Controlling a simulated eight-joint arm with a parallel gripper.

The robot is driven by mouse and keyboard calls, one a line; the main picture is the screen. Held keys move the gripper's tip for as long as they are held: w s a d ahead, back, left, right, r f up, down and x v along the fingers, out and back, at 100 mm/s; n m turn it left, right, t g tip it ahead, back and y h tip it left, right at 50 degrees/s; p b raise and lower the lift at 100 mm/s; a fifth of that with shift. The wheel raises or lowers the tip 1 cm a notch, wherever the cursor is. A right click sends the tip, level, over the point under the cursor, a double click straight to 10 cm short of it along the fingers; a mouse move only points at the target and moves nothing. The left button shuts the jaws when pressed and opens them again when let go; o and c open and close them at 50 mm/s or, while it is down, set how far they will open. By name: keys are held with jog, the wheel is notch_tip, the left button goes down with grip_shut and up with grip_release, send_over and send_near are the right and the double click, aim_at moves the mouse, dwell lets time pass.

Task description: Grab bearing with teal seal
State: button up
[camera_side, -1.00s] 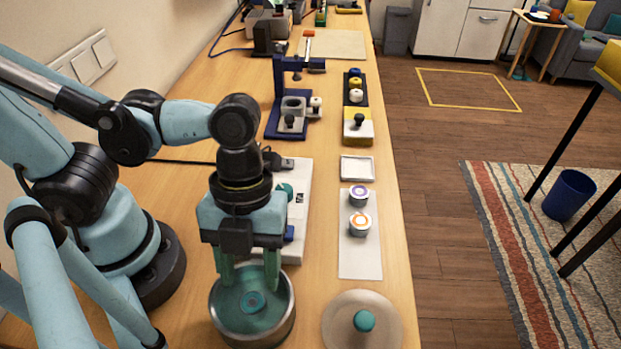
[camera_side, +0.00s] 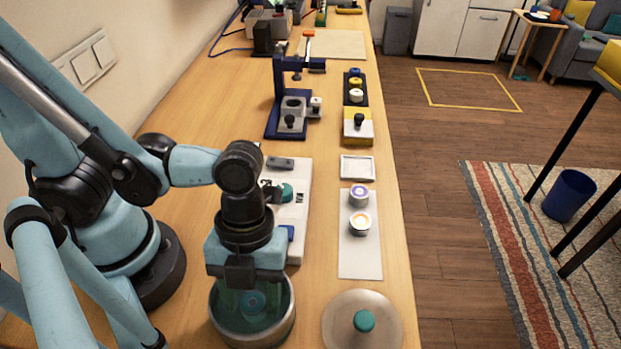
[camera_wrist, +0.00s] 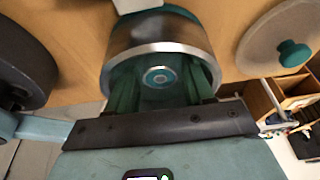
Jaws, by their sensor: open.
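The bearing with the teal seal (camera_side: 252,301) lies inside a round metal pot (camera_side: 282,331) at the front of the bench. In the wrist view the bearing (camera_wrist: 159,77) shows as a teal ring with a pale centre. My gripper (camera_side: 250,300) reaches down into the pot from above. In the wrist view its green fingers (camera_wrist: 160,92) are spread, one to each side of the bearing, and nothing is between them in their grasp. Whether a finger touches the bearing or the pot wall cannot be told.
A round lid with a teal knob (camera_side: 364,320) lies right of the pot. Behind it, a white mat (camera_side: 360,262) holds a purple-ringed bearing (camera_side: 359,196) and an orange-ringed bearing (camera_side: 360,223). A white device (camera_side: 298,215) stands behind the pot. A blue press (camera_side: 279,105) stands farther back.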

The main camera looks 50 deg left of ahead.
jog(key=c, duration=0.9)
jog(key=shift+r, duration=0.2)
